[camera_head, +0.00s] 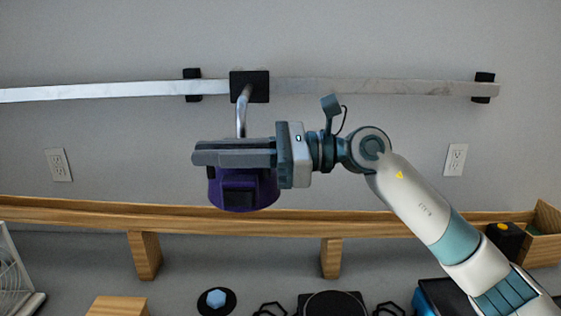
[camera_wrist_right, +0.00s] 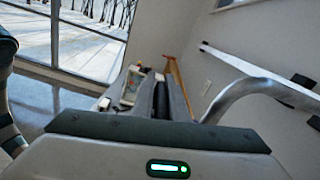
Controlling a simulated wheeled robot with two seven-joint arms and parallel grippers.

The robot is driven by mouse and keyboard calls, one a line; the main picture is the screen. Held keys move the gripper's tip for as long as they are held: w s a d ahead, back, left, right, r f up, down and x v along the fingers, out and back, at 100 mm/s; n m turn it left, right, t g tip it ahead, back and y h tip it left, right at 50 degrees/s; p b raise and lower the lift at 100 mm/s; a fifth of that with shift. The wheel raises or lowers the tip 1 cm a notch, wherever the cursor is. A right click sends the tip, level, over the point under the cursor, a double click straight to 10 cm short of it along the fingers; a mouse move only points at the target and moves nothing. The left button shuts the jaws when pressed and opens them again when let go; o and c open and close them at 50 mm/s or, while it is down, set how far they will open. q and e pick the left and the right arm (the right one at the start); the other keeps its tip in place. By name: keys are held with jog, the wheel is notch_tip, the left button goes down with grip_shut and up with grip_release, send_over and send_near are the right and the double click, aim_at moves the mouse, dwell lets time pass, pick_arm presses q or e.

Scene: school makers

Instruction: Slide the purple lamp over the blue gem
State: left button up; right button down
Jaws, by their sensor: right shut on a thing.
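The purple lamp (camera_head: 243,192) hangs from a curved metal arm (camera_head: 241,113) under a rail on the wall. My right gripper (camera_head: 205,153) is shut on the lamp from the right side and covers its upper part. The blue gem (camera_head: 216,298) sits on a round black base at the bottom of the head view, below the lamp and slightly left of it in the picture. In the right wrist view the gripper's fingers (camera_wrist_right: 172,100) point away from the camera, and the metal arm (camera_wrist_right: 255,90) curves in from the right. My left gripper is not in view.
The metal rail (camera_head: 350,87) runs along the wall with black blocks at its supports. A wooden shelf (camera_head: 290,219) crosses below the lamp. Wooden and black items stand along the bottom edge, and a wooden box (camera_head: 546,236) is at the right.

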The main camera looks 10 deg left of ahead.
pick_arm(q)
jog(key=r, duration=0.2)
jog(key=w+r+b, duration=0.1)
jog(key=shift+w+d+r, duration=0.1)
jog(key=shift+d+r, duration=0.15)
pick_arm(e)
jog(key=s+a, duration=0.1)
jog(key=a, duration=0.8)
jog(key=shift+r, duration=0.2)
jog(key=shift+s, duration=0.1)
jog(key=c, duration=1.9)
grip_release()
jog(key=shift+o, duration=0.5)
jog(key=shift+f, duration=0.1)
jog(key=shift+f, duration=0.1)
jog(key=d+b, duration=0.1)
jog(key=d, duration=0.4)
jog(key=w+d+b, duration=0.1)
jog(key=d, duration=0.5)
jog(key=w+d+b, duration=0.1)
jog(key=d, duration=0.4)
jog(key=shift+w+d, duration=0.15)
jog(key=shift+w, duration=0.1)
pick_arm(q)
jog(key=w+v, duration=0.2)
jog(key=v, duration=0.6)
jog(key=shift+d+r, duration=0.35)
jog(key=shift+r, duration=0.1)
pick_arm(e)
jog(key=shift+d, duration=0.5)
